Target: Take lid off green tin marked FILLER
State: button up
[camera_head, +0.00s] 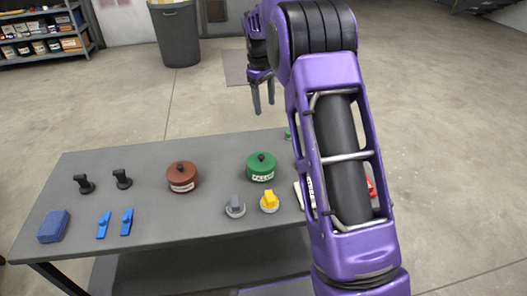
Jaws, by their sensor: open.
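The green tin (260,171) stands right of the middle of the grey table. Its white label appears to read FILLER, and its green lid (261,160) with a black knob sits on top. My gripper (263,96) is open and empty, pointing down with two dark fingers. In the picture it appears above the tin, near the table's far edge, and apart from the lid. My purple arm covers the right part of the table.
A brown tin (182,177) with a lid stands left of the green one. A grey-knobbed piece (235,207) and a yellow-knobbed piece (269,202) are in front. Black knobs, blue clips and a blue block (54,227) lie left. Red and white things are partly hidden behind my arm.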

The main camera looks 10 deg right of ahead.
notch_tip(320, 180, down, 3)
jog(key=n+g, duration=0.1)
jog(key=y+b, duration=0.1)
jog(key=b, duration=0.1)
send_over(261, 156)
jog(key=d, duration=0.1)
jog(key=shift+n, duration=0.3)
notch_tip(261, 156, down, 12)
jog(key=shift+w, duration=0.1)
jog(key=shift+a+f+b, duration=0.25)
jog(key=shift+f, duration=1.1)
jog(key=shift+a+f+b, duration=0.2)
jog(key=shift+f, duration=1.1)
grip_shut()
